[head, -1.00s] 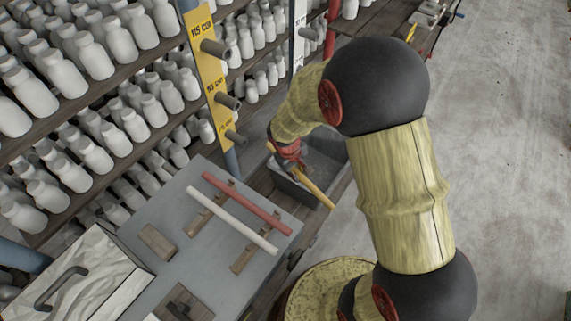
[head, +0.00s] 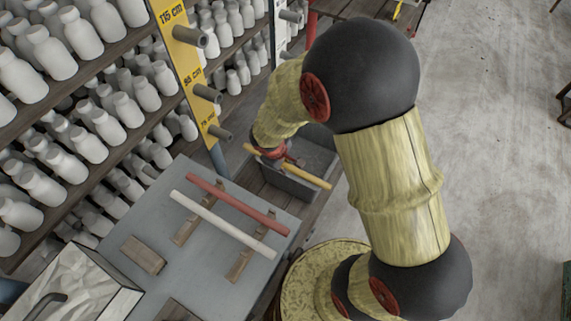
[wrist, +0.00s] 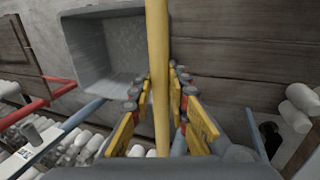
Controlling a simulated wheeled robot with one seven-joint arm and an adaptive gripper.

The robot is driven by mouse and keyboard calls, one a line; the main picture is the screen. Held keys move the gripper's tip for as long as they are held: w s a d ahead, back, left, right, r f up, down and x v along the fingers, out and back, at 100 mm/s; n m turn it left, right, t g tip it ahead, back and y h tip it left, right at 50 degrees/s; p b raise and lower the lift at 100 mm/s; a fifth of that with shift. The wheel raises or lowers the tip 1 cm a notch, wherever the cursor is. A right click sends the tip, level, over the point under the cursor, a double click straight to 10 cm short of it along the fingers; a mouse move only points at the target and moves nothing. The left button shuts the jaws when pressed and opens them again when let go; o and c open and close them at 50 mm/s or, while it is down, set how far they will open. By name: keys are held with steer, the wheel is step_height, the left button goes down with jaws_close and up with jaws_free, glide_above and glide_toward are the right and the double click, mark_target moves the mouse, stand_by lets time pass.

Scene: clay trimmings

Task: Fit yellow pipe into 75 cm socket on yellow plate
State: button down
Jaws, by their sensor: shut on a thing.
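The yellow pipe (head: 311,178) is held across my gripper (head: 275,158), which is shut on it. The pipe points left toward the yellow plate (head: 188,65), with its left end a little right of the plate's lower part. In the wrist view the pipe (wrist: 158,60) runs from top to bottom between the yellow fingers of my gripper (wrist: 160,105). The yellow plate stands upright on the rack and carries grey sockets at marked heights. The lowest socket (head: 220,134), by the smallest label, looks like the 75 cm one. The pipe's left end is apart from it.
A grey bin (head: 299,188) stands below the gripper. A grey table (head: 150,200) holds a red pipe (head: 236,203) and a white pipe (head: 222,223) on wooden rests. Shelves of white bottles (head: 50,100) fill the left. Open floor (head: 490,130) lies to the right.

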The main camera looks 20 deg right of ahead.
mark_target(247, 146)
steer(key=shift+w+a, duration=0.8)
steer(key=shift+w, duration=0.3)
steer(key=shift+w+a, duration=0.75)
steer(key=shift+w, duration=0.3)
steer(key=shift+w+a+p, duration=0.1)
steer(key=shift+w+a, duration=0.9)
steer(key=shift+w, duration=0.35)
steer(key=shift+w+a+p, duration=0.15)
steer(key=shift+w+a, duration=0.85)
steer(key=shift+w, duration=0.4)
steer(key=shift+w+a+p, duration=0.1)
steer(key=shift+w+a, duration=0.9)
steer(key=shift+w, duration=0.35)
stand_by(1.0)
steer(key=c, duration=1.6)
jaws_free()
steer(key=shift+c, duration=0.2)
steer(key=shift+s, duration=0.1)
